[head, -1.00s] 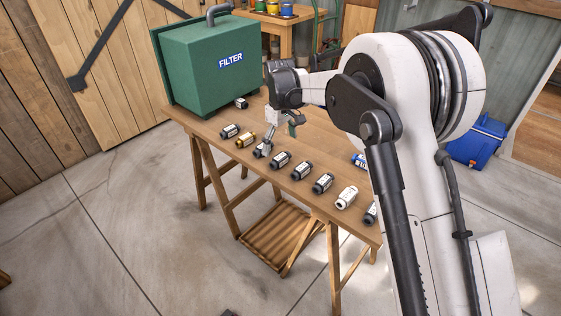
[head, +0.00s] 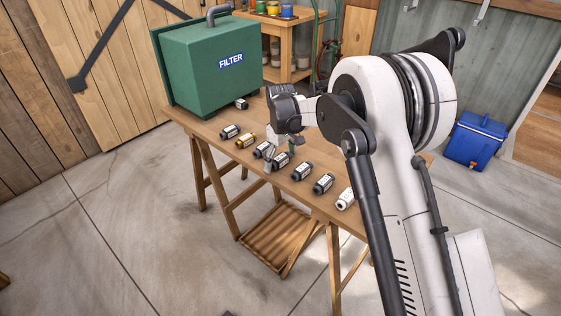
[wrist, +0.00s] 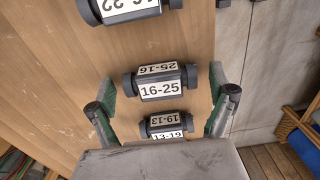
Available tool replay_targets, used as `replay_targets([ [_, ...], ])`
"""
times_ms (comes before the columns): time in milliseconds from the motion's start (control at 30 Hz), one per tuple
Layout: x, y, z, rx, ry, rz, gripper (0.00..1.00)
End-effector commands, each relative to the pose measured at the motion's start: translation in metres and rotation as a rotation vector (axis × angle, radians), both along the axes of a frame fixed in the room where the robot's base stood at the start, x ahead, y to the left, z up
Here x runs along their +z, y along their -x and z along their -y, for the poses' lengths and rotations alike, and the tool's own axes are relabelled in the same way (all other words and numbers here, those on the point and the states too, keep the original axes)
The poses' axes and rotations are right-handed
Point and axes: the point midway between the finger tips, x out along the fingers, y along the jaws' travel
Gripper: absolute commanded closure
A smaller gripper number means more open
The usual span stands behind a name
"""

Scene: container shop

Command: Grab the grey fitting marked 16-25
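The grey fitting marked 16-25 (wrist: 160,90) lies on the table in the middle of the wrist view. It is dark grey with black ends and white labels. In the head view it appears to be the fitting (head: 282,160) at my gripper (head: 281,157). My gripper (wrist: 161,80) is open, with one green-padded finger on each side of this fitting. Gaps show between the fitting and both fingers. I cannot tell the height of the fingertips over the table.
A fitting marked 13-19 (wrist: 165,127) lies close below it in the wrist view, and one marked 16-22 (wrist: 128,7) above. Other fittings, including a gold one (head: 246,140) and a white one (head: 346,199), continue the row. A green FILTER box (head: 210,70) stands on the table's left end.

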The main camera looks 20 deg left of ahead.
Motion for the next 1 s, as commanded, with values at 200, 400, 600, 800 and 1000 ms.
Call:
replay_targets([
  [200,0.0,0.0,0.0,0.0,0.0,0.0,0.43],
  [400,0.0,0.0,0.0,0.0,0.0,0.0,0.59],
  [600,0.002,0.0,0.0,0.0,0.0,0.0,0.59],
  [800,0.015,0.0,0.0,0.0,0.0,0.0,0.59],
  [1000,0.048,0.009,-0.006,0.003,0.0,0.0,0.59],
])
